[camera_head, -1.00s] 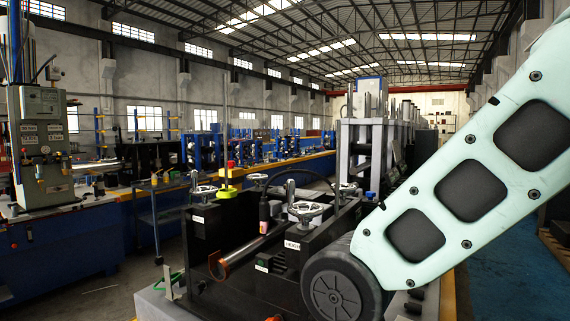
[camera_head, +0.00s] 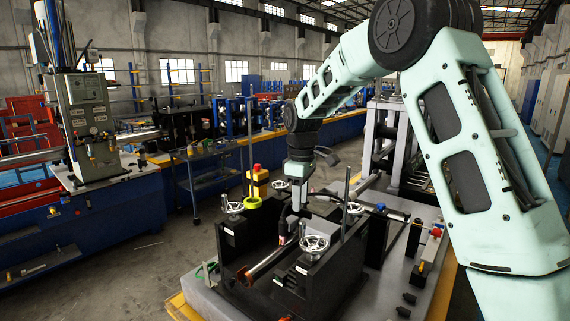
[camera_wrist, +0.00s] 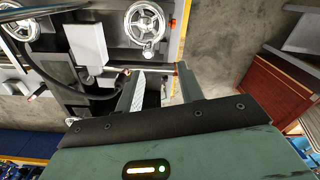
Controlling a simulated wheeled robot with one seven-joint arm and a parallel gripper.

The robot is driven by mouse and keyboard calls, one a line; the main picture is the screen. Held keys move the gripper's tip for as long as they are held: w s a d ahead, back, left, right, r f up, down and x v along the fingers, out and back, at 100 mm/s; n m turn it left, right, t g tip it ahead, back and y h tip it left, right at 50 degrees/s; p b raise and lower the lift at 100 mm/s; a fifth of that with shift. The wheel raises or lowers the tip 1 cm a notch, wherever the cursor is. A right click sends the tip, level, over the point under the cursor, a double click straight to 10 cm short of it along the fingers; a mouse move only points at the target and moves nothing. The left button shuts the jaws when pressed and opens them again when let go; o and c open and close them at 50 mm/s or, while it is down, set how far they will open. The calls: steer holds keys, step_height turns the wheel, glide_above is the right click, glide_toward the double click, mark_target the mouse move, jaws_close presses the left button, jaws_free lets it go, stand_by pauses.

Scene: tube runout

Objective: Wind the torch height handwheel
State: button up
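Several silver spoked handwheels stand on the black torch stand. In the head view one is at the front (camera_head: 314,246), one at the left (camera_head: 232,208), one at the back (camera_head: 280,184) and one at the right (camera_head: 353,208). The labels are too small to read, so I cannot tell which is torch height. My gripper (camera_head: 297,200) points down over the middle of the stand, among the wheels. In the wrist view its two fingers (camera_wrist: 160,78) are apart with nothing between them. Two handwheels show there beyond the fingers, at top middle (camera_wrist: 145,22) and top left (camera_wrist: 20,24).
A copper-coloured tube (camera_head: 268,262) and a black hose lie close around the stand (camera_head: 335,275). Thin upright rods rise beside the wheels. A yellow post with a red button (camera_head: 257,172) stands behind at left. Open floor (camera_head: 150,250) lies left.

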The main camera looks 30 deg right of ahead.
mark_target(302, 222)
steer(key=shift+w+d+r, duration=0.4)
steer(key=shift+d+r, duration=0.3)
steer(key=shift+w+d+p, duration=0.1)
steer(key=shift+d+p, duration=0.05)
steer(key=shift+p, duration=0.15)
steer(key=shift+f, duration=0.25)
step_height(302, 222, down, 10)
steer(key=b, duration=0.8)
steer(key=shift+r, duration=0.25)
steer(key=shift+w+r, duration=0.1)
steer(key=shift+c, duration=0.4)
steer(key=c, duration=0.7)
steer(key=shift+c, duration=0.2)
